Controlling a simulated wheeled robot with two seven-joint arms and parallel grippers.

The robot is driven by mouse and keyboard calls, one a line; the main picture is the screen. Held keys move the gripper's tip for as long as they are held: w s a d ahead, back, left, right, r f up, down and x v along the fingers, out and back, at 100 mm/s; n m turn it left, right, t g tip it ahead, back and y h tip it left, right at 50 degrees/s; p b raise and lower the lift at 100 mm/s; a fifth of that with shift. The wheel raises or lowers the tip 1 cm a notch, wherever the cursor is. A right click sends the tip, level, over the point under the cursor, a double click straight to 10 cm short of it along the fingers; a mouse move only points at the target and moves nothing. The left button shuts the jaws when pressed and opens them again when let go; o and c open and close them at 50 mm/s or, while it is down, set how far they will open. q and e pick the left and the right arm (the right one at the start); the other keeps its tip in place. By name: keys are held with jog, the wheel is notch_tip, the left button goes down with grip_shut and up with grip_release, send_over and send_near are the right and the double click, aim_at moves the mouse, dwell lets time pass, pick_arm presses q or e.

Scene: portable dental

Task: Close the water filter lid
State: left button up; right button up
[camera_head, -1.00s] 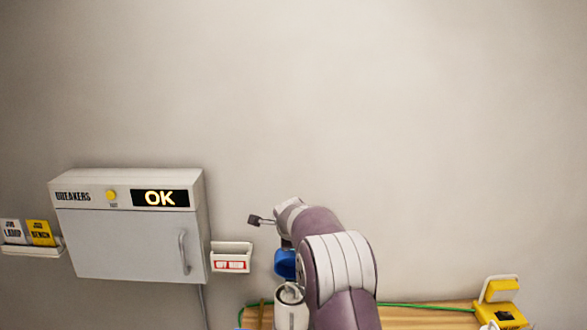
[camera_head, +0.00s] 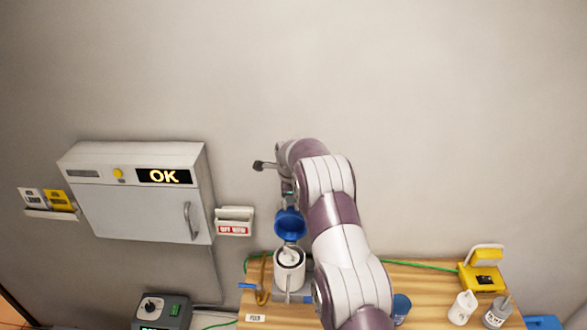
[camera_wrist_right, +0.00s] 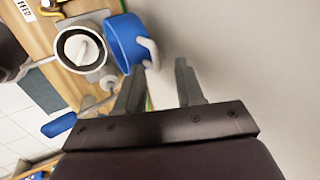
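The water filter is a white round housing (camera_head: 290,268) on the wooden bench, with an open top. Its blue lid (camera_head: 290,223) stands raised at the back of the housing. In the right wrist view the housing (camera_wrist_right: 80,48) is at upper left, and the blue lid (camera_wrist_right: 127,42) stands open beside its rim with a pale curved handle. My left gripper is in neither view.
A grey breaker box (camera_head: 145,205) showing OK is on the wall at left. A tan hose with a blue end (camera_head: 262,285) is left of the filter. Bottles (camera_head: 463,307) and a yellow device (camera_head: 482,276) stand at the bench's right. The wall above is clear.

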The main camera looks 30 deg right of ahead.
jog(key=b+v, duration=0.3)
jog(key=v, duration=0.6)
jog(key=shift+s+a+b, duration=0.15)
jog(key=shift+a+b, duration=0.1)
jog(key=shift+b, duration=0.15)
jog(key=shift+a, duration=0.15)
jog(key=shift+f, duration=0.1)
